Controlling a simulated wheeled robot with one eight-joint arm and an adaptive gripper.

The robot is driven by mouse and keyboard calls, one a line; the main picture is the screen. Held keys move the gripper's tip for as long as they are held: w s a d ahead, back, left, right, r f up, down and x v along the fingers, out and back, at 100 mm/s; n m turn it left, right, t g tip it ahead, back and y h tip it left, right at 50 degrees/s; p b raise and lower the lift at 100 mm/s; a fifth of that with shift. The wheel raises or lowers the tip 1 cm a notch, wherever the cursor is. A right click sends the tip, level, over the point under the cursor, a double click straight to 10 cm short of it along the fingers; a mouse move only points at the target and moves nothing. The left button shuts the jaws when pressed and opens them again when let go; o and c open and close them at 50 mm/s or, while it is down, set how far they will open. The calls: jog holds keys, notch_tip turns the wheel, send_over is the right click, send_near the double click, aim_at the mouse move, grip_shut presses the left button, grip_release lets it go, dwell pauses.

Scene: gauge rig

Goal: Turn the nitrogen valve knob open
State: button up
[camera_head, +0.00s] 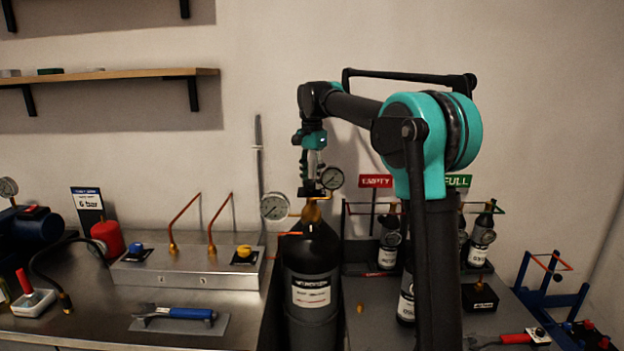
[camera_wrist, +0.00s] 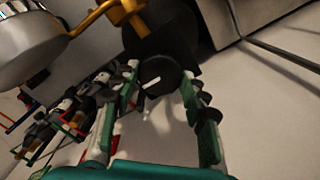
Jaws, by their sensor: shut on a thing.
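The nitrogen cylinder (camera_head: 310,258) is a dark upright bottle with a white label, standing in the middle of the head view. A brass regulator with two round gauges (camera_head: 274,206) sits on its top. In the wrist view the valve knob (camera_wrist: 161,78) is a round black knob with a white line across its face. My gripper (camera_wrist: 160,88) has its two green-padded fingers on either side of the knob, shut on it. In the head view my gripper (camera_head: 312,184) comes down from above onto the cylinder's top, and hides much of the knob there.
A steel bench (camera_head: 90,325) at left holds a panel with blue and yellow knobs and copper pipes, and a blue-handled wrench (camera_head: 175,312). At right, small dark bottles stand in a rack by red EMPTY (camera_head: 375,181) and green FULL signs. A gauge is close beside my fingers.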

jog(key=shift+n, duration=0.3)
jog(key=n, duration=0.3)
jog(key=shift+n, duration=0.3)
jog(key=n, duration=0.4)
jog(key=shift+a+n, duration=0.1)
jog(key=shift+n, duration=0.2)
jog(key=n, duration=0.9)
dwell(0.3)
jog(key=o, duration=1.2)
jog(key=shift+c, duration=0.2)
jog(key=shift+r, duration=0.1)
